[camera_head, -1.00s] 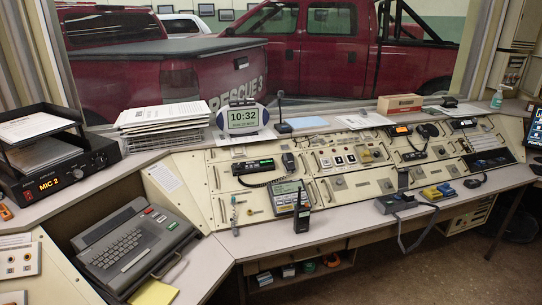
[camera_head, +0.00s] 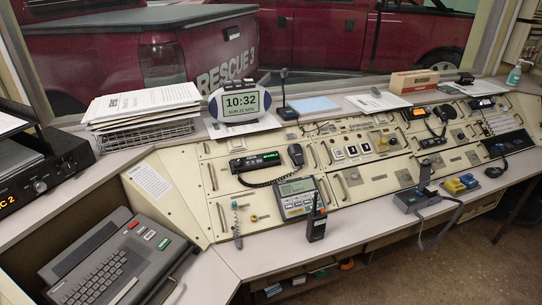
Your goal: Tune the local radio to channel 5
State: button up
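No label that I can read says which unit is the local radio. A black radio (camera_head: 254,162) with a green display sits in the sloped console panel at centre, with a corded hand microphone (camera_head: 295,154) at its right. Further right are a radio with an orange display (camera_head: 417,113) and another small lit unit (camera_head: 482,103). A black handheld radio (camera_head: 316,222) stands upright on the desk in front of a grey keypad unit with a screen (camera_head: 297,196). Channel readings are too small to read. My gripper is not in view.
A keyboard terminal (camera_head: 118,258) sits at lower left, below a black amplifier (camera_head: 44,178). A paper stack (camera_head: 145,108), a clock reading 10:32 (camera_head: 240,103) and a desk microphone (camera_head: 285,90) line the ledge. A black device (camera_head: 420,197) with a strap stands on the desk at right.

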dwell(0.4)
grip_shut()
